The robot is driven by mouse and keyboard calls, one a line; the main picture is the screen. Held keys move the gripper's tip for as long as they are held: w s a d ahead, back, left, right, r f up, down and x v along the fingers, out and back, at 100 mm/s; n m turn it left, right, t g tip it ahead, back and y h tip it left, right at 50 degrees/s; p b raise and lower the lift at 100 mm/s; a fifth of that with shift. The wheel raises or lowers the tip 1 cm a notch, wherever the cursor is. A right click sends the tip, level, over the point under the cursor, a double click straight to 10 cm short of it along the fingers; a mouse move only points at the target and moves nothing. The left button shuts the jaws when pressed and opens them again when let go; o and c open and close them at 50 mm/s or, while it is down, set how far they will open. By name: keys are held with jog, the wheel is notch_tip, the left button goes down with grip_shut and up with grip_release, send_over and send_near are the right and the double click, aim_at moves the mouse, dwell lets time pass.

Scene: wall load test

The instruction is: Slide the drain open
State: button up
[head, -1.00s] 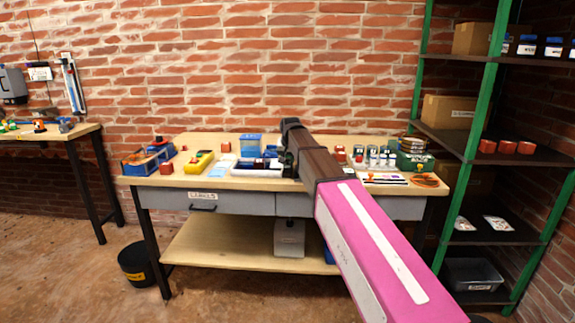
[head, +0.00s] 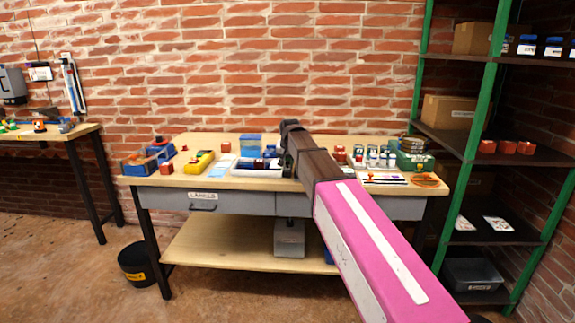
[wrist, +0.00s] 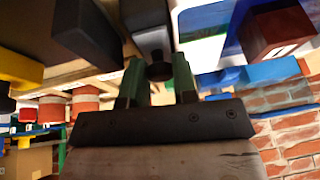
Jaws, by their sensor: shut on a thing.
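My gripper (wrist: 157,78) shows in the wrist view as two dark green fingers. They are closed on a small dark knob (wrist: 158,70). The knob sits at the end of a grey and dark block (wrist: 148,25), which I take to be part of the drain, though its label does not show. Whether the slide is open or shut cannot be told. In the head view my arm reaches over the workbench (head: 240,190) and hides the fingers and the knob.
A yellow tool (head: 199,162), a blue box (head: 250,146) and a white tray (head: 257,171) stand left of my arm. Small containers (head: 372,156) and a green case (head: 414,162) are to its right. A green-framed shelf (head: 470,150) stands on the right. A brick wall (head: 300,60) is behind.

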aim_at(287, 169)
jog(key=shift+s+a, duration=0.1)
jog(key=shift+s, duration=0.45)
jog(key=o, duration=0.8)
jog(key=shift+r, duration=0.2)
notch_tip(287, 169, up, 7)
jog(key=shift+f, duration=0.15)
dwell(0.6)
